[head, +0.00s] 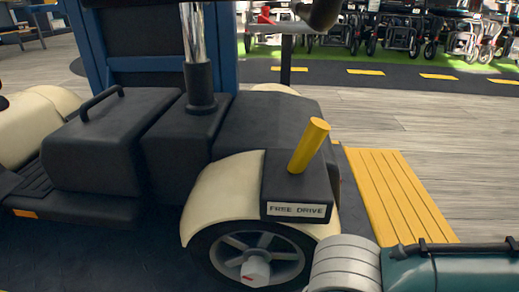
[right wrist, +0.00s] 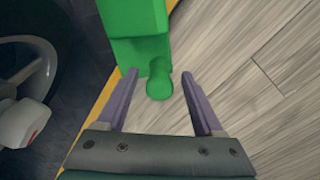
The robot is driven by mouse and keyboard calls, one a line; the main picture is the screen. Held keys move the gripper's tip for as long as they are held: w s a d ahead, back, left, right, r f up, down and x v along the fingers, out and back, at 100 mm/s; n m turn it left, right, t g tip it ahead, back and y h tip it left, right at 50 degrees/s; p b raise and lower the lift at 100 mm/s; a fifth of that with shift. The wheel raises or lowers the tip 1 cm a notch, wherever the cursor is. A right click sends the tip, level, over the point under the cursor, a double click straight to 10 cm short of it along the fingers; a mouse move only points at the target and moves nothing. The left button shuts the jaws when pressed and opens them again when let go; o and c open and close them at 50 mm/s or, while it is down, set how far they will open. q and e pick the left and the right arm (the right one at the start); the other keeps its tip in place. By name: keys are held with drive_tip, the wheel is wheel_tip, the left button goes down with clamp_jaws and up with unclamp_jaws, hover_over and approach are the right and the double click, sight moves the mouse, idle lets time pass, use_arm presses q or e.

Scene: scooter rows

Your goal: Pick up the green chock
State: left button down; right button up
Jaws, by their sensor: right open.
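The green chock (right wrist: 138,50) shows in the right wrist view, at the top middle, as a bright green block with a rounded green knob sticking out toward me. My right gripper (right wrist: 158,76) is open. Its two purple-grey fingers stand on either side of the knob, with a visible gap on both sides. In the head view the chock does not show, and only my right arm shows at the lower right. My left gripper is not in view.
A scooter with a cream rear fender (head: 215,190), a wheel (head: 258,258) and a yellow FREE DRIVE lever (head: 308,146) stands close. A yellow ramp plate (head: 395,195) lies to its right. Grey wood floor (head: 460,155) is open beyond. The wheel also shows left in the wrist view (right wrist: 24,90).

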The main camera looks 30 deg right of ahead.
drive_tip(key=shift+c, duration=0.3)
clamp_jaws()
idle(0.5)
